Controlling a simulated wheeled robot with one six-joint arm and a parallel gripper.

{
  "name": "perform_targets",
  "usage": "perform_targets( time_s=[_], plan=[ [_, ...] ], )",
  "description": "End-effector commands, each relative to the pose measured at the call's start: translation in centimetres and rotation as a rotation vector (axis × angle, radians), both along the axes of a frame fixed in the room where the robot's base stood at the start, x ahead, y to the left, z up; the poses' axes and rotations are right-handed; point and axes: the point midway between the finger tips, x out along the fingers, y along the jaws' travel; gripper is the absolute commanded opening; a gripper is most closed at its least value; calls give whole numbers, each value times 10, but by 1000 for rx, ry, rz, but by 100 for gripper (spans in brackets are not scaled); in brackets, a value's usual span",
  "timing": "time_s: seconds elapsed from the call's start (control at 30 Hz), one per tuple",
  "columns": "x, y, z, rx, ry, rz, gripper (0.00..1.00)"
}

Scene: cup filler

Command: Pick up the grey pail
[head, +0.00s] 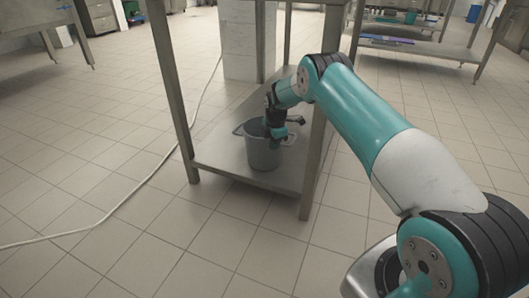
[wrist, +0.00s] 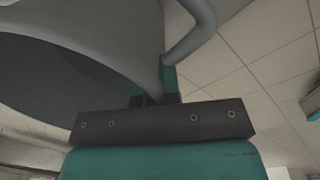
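The grey pail (head: 262,152) stands upright, or very nearly so, at the lower shelf of a metal table; I cannot tell whether its base touches the shelf. My gripper (head: 277,124) is at the pail's top edge and hides part of the rim. In the wrist view, the pail (wrist: 85,35) fills the upper left, with its curved grey handle (wrist: 190,35) beside it. My gripper's fingers (wrist: 157,92) are close together at the pail's side by the handle, seemingly shut on it. The exact contact is hidden behind the pail.
The lower shelf (head: 232,160) is bare around the pail. Table legs (head: 173,90) stand to its left, and another leg (head: 316,160) stands close right of it, near my arm. A pale cable (head: 125,197) crosses the tiled floor at left. The floor in front is clear.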

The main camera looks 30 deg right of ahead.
Motion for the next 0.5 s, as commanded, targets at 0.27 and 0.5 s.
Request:
perform_targets(
  time_s=[0.27,0.5],
  plan=[
    [2,0,5,-1,-6,0,0],
    [2,0,32,-1,-8,0,0]
  ],
)
